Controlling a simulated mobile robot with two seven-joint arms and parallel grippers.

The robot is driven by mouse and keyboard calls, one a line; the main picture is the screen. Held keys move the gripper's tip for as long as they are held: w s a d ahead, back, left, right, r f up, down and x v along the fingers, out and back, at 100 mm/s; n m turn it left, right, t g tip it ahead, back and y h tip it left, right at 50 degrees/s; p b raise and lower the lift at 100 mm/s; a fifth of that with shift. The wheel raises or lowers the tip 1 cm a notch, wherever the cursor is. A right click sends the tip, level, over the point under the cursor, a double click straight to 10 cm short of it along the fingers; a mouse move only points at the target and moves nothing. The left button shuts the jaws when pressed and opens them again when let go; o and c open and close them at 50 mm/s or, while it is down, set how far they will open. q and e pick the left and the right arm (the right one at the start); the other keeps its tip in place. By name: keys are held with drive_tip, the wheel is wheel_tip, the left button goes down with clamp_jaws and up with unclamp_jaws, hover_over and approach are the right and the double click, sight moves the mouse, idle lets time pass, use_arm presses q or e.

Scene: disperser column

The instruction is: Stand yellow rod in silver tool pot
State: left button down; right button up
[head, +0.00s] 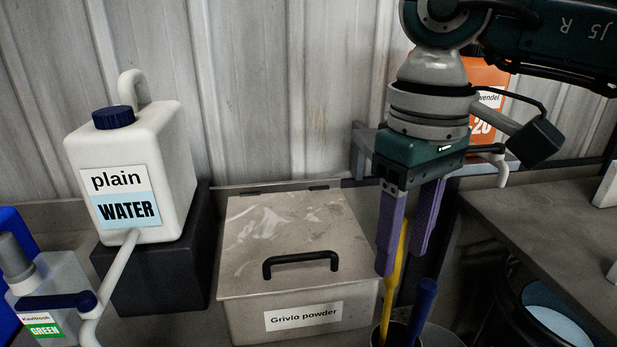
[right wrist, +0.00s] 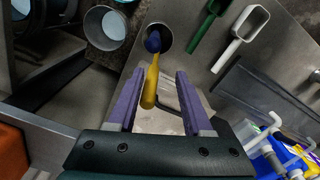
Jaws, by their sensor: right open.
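The yellow rod (head: 396,275) stands with its lower end in the silver tool pot (head: 398,335), at the bottom of the head view. It also shows in the right wrist view (right wrist: 151,84), running from the pot (right wrist: 165,32) toward my fingers. A blue rod (head: 424,305) stands in the same pot. My right gripper (head: 402,262) points down above the pot, its purple fingers open. The upper part of the yellow rod lies between the fingers in both views, with gaps beside it. The rod's lower tip is hidden in the pot. My left gripper is not in view.
A lidded metal box (head: 290,240) labelled Grivlo powder stands left of the pot. A white water canister (head: 140,180) stands on a dark block farther left. An orange canister (head: 490,80) is behind my right arm. A grey bench (head: 540,225) is at right.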

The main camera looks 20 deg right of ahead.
wheel_tip(320, 180, up, 8)
drive_tip(key=b, duration=0.1)
drive_tip(key=shift+b, duration=0.3)
drive_tip(key=shift+f, duration=0.15)
